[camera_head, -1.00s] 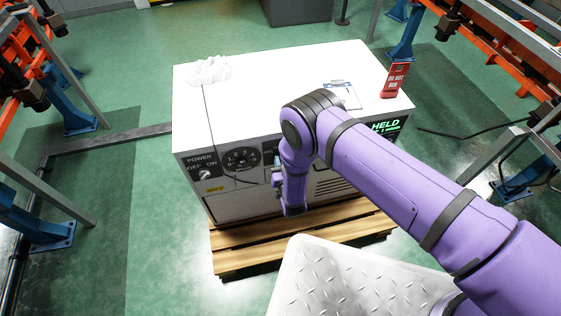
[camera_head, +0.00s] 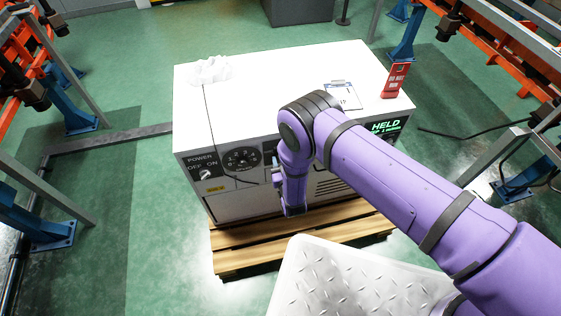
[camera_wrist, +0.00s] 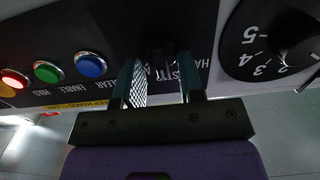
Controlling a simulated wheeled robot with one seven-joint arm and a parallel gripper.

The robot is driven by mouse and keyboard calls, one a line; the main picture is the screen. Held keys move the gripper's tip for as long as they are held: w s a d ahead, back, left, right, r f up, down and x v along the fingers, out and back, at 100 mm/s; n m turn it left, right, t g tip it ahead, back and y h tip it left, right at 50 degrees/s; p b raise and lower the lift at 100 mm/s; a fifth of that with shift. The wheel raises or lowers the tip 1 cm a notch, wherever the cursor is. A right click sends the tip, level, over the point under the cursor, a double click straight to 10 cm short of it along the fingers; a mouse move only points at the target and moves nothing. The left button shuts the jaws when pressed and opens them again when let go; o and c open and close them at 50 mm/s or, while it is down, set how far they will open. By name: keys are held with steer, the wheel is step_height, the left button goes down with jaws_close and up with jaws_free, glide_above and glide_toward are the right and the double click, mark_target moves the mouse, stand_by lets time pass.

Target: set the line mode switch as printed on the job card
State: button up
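The white machine cabinet (camera_head: 265,85) stands on a pallet, with its control panel facing me. My gripper (camera_wrist: 161,80) has its two fingers apart at the panel in the wrist view. A dark knob or lever, likely the mode switch (camera_wrist: 160,52), sits between and beyond them; I cannot tell whether either finger touches it. Its printed labels appear upside down and are partly hidden by the fingers, so its setting is unclear. A clipboard with a paper, likely the job card (camera_head: 343,94), lies on the cabinet top; its print is too small to read.
A numbered dial (camera_wrist: 285,45) is right of my fingers; blue (camera_wrist: 90,64), green (camera_wrist: 48,71) and red (camera_wrist: 14,78) buttons are left. A power switch (camera_head: 206,174), a green HELD display (camera_head: 386,127) and a red sign (camera_head: 396,80) also show. My arm covers the panel's middle.

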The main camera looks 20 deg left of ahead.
steer(key=shift+s, duration=0.1)
steer(key=v, duration=1)
steer(key=shift+s, duration=0.25)
steer(key=shift+d, duration=0.15)
